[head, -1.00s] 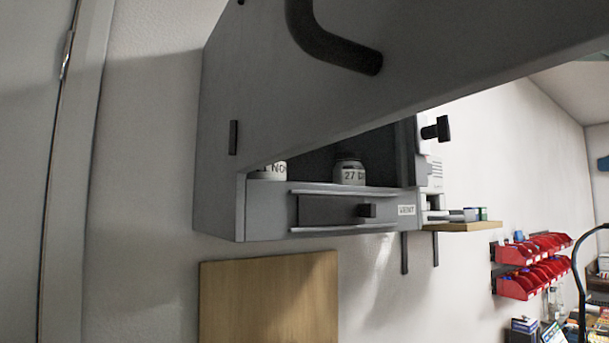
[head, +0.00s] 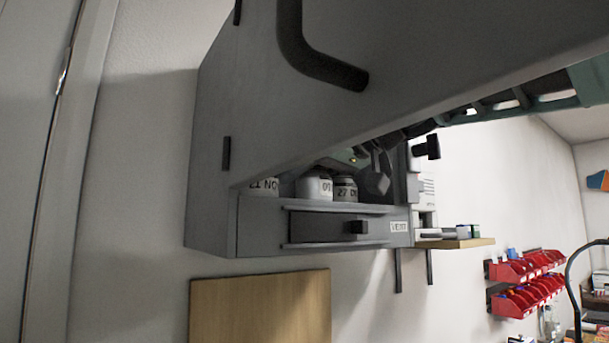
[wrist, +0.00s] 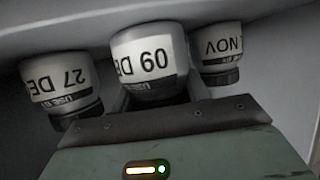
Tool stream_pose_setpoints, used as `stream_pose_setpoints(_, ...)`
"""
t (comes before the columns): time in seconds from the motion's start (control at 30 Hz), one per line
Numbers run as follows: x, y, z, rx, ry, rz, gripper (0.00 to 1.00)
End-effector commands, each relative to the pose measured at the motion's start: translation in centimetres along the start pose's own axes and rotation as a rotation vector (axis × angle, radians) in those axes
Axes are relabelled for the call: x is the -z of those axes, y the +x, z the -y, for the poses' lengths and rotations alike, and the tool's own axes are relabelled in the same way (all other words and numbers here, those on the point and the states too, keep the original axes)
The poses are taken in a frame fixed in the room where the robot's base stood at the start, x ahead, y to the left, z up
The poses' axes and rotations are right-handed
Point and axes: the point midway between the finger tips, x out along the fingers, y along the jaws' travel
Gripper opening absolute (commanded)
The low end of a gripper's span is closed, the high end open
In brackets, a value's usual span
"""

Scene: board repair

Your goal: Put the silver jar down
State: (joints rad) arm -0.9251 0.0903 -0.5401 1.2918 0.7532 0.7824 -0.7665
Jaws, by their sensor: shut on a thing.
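The silver jar (head: 314,187), with a pale label reading "09 D", is inside the grey wall cabinet, between two other labelled jars. In the wrist view the same jar (wrist: 150,62) is in the centre and appears upside down. My gripper (wrist: 155,95) is shut on it; the jar's lid end is towards the gripper body. In the head view the raised cabinet door hides most of my gripper and arm. The jar's base is at about shelf height; I cannot tell whether it touches the shelf.
A "27 DE" jar (head: 345,189) stands close on the right and a "NOV" jar (head: 264,187) on the left. The raised door (head: 420,60) overhangs the opening.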

Motion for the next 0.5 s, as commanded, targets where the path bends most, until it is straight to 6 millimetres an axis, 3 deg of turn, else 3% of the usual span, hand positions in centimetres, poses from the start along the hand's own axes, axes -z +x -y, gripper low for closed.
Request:
stream_pose_setpoints(0.4,0.2,-0.1,0.0,0.0,0.0,0.001,0.54)
stream_pose_setpoints(0.5,0.1,-1.1,0.0,0.001,0.001,-0.003,0.54)
